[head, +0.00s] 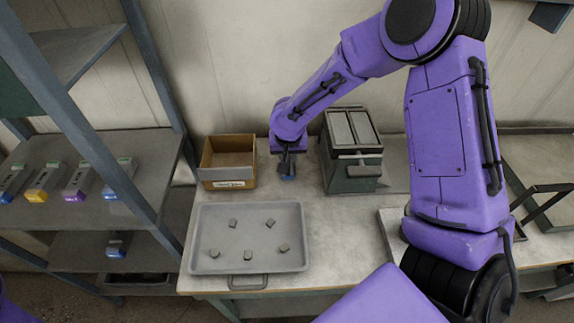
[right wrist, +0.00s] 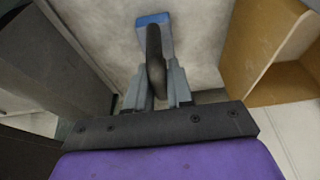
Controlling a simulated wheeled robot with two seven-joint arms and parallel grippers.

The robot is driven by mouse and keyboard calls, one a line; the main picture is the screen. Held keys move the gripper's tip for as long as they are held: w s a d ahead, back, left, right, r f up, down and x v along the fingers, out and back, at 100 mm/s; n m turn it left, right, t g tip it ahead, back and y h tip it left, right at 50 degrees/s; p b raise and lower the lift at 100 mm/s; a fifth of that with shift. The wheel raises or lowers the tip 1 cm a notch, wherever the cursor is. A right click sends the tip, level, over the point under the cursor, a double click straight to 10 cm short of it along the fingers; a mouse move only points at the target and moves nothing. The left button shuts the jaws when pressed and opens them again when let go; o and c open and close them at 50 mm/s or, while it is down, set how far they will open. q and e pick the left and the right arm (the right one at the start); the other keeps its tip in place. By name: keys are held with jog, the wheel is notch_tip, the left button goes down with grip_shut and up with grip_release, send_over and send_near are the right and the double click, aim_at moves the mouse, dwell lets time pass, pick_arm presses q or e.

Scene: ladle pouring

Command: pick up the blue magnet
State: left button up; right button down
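The blue magnet (right wrist: 153,20) shows in the right wrist view as a grey body with a blue end and a dark curved handle. My right gripper (right wrist: 157,82) has a finger on each side of the handle, with no clear gap, and looks shut on it. Whether the magnet touches the table cannot be told. My left gripper is out of view.
The open cardboard box (head: 228,178) stands left of the gripper and the green case (head: 352,170) close on its right. A grey tray (head: 205,235) with several small blocks lies in front. A shelf (head: 75,225) at left holds several items with coloured ends.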

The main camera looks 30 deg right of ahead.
jog(key=shift+w+r, duration=0.1)
jog(key=shift+r, duration=0.3)
notch_tip(320, 180, up, 3)
jog(key=shift+f, duration=0.1)
jog(key=s+a+r+p, duration=0.3)
jog(key=s+r, duration=0.1)
jog(key=s, duration=0.2)
jog(key=s+a+r+p, duration=0.3)
jog(key=s+r, duration=0.2)
jog(key=s, duration=0.1)
jog(key=shift+s+r+p, duration=0.2)
jog(key=shift+s+p, duration=0.1)
jog(key=shift+s, duration=0.05)
jog(key=shift+w+f, duration=0.1)
